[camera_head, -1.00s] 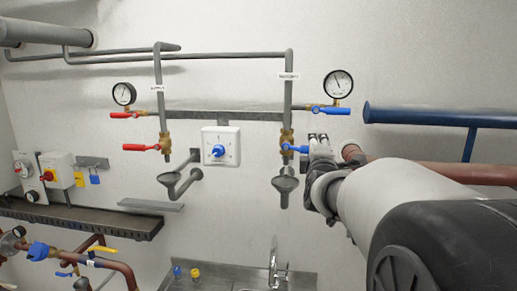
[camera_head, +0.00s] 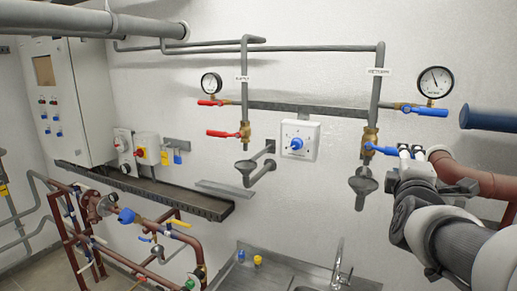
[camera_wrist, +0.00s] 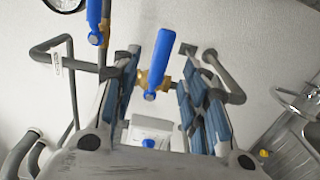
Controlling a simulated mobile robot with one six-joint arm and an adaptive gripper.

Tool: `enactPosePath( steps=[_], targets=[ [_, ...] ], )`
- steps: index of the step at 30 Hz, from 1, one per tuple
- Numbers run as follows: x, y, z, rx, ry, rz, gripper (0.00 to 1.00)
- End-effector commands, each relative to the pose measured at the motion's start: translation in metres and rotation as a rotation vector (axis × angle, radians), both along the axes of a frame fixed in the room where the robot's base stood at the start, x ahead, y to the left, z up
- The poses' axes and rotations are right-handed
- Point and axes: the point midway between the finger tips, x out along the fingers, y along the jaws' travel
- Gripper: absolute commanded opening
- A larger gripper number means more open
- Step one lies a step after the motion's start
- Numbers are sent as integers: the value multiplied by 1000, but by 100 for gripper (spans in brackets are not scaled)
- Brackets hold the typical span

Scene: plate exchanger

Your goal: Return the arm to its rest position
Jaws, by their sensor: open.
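My gripper (camera_head: 412,153) is at the right of the wall piping in the head view, at the free end of the lower blue valve handle (camera_head: 381,150). In the wrist view my gripper (camera_wrist: 160,90) has its two fingers spread wide, with the lower blue handle (camera_wrist: 161,62) showing between them and clear space on both sides. I cannot tell how deep the handle reaches between the fingers. The upper blue handle (camera_head: 430,111) points right below the right gauge (camera_head: 435,82). My arm extends to the lower right of the head view.
A brown pipe (camera_head: 468,177) runs close behind my arm, and a blue pipe (camera_head: 490,120) lies above it. Red handles (camera_head: 222,134), a white switch box (camera_head: 299,140) and a sink tap (camera_head: 338,270) are to the left. Free room lies in front of the wall.

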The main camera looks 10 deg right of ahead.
Motion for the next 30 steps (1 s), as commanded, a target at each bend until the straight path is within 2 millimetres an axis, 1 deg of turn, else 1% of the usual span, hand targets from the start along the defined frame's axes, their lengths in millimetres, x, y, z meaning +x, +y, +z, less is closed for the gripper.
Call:
enactPosePath(
  steps=[4, 6, 8, 10, 11, 12, 14, 15, 16, 17, 18, 20, 21, 23, 24, 26, 27, 29, 30],
  targets=[
    [0, 0, 0, 0, 0, 0, 41],
    [2, 5, -1, 6, -3, 12, 41],
    [7, 17, -3, 23, -11, 43, 41],
    [17, 45, -8, 62, -26, 108, 41],
    [18, 57, -20, 103, -24, 135, 41],
    [13, 69, -46, 188, -11, 155, 41],
    [6, 94, -85, 325, 14, 189, 41],
    [-1, 111, -111, 421, 35, 206, 41],
    [-7, 123, -131, 493, 52, 213, 41],
    [-14, 135, -150, 563, 69, 217, 41],
    [-24, 150, -175, 654, 96, 216, 41],
    [-41, 172, -212, 787, 137, 202, 41],
    [-54, 185, -237, 871, 167, 183, 41],
    [-75, 203, -274, 994, 213, 143, 41],
    [-91, 215, -298, 1070, 244, 108, 41],
    [-116, 230, -334, 1178, 289, 42, 41],
    [-133, 238, -357, 1242, 316, -9, 41],
    [-159, 249, -388, 1327, 353, -92, 41],
    [-176, 254, -407, 1374, 375, -149, 41]
  ],
)
